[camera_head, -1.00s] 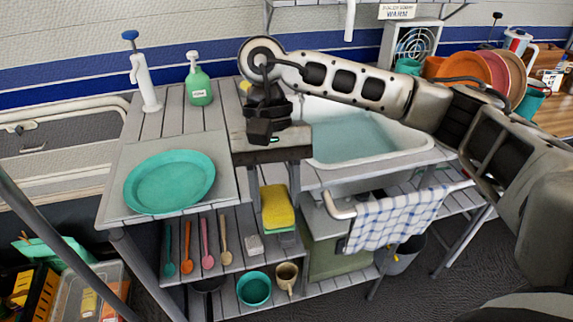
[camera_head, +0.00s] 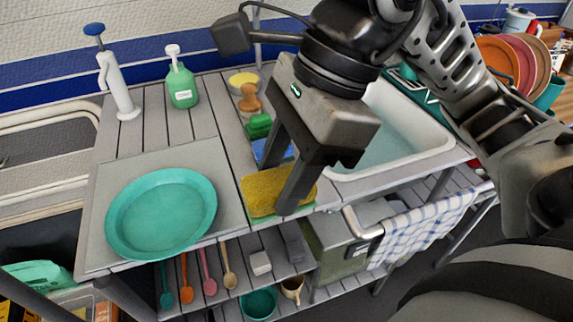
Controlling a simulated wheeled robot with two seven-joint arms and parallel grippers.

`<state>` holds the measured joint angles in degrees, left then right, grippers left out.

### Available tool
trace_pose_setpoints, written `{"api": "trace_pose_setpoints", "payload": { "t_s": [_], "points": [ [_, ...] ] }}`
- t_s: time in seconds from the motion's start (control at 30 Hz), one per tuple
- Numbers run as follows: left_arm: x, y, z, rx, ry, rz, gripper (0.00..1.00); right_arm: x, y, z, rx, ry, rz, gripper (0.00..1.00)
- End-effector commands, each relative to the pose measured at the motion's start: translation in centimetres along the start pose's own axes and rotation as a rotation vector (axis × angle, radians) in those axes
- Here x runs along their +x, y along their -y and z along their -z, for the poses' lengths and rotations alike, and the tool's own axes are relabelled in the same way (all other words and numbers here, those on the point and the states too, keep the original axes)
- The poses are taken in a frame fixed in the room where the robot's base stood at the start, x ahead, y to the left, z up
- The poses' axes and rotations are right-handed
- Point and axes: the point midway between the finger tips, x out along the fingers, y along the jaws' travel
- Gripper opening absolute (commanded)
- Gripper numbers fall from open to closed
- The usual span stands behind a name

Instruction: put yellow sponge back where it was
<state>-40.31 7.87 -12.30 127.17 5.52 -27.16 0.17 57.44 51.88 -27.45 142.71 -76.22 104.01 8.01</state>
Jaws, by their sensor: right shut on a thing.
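The yellow sponge (camera_head: 262,193), with a green underside, is at the front of the counter strip between the teal plate and the sink. My right gripper (camera_head: 277,188) reaches down from above and is shut on it. One dark finger crosses the sponge's right part; the other finger's tip is hidden behind it. I cannot tell whether the sponge touches the counter or hangs just above it. My left gripper is not in view.
Behind the sponge stand a blue item (camera_head: 268,152), a green scrubber (camera_head: 259,126) and a brown brush (camera_head: 249,99) in a row. A teal plate (camera_head: 160,214) lies left. The sink (camera_head: 412,125) is right. A soap bottle (camera_head: 181,84) stands at the back.

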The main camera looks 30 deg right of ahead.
Motion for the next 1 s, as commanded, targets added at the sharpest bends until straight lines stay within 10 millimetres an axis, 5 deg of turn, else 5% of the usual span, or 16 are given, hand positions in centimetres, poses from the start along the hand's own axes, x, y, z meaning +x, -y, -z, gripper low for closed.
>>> {"api": "trace_pose_setpoints", "payload": {
  "t_s": [0.13, 0.4, 0.6, 1.0],
  "points": [
    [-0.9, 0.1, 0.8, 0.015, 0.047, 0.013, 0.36, -0.6, 1.0, 0.8, 0.002, -0.015, -0.005, 0.24],
    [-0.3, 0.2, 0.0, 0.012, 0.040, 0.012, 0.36, 2.0, 7.4, 4.8, 0.003, -0.010, -0.001, 0.24],
    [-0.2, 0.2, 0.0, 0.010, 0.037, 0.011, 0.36, 4.8, 10.1, 7.3, -0.002, -0.009, 0.000, 0.24],
    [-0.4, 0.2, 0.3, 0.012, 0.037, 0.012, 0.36, 8.2, 11.8, 9.5, -0.006, -0.009, -0.003, 0.24]
  ]
}}
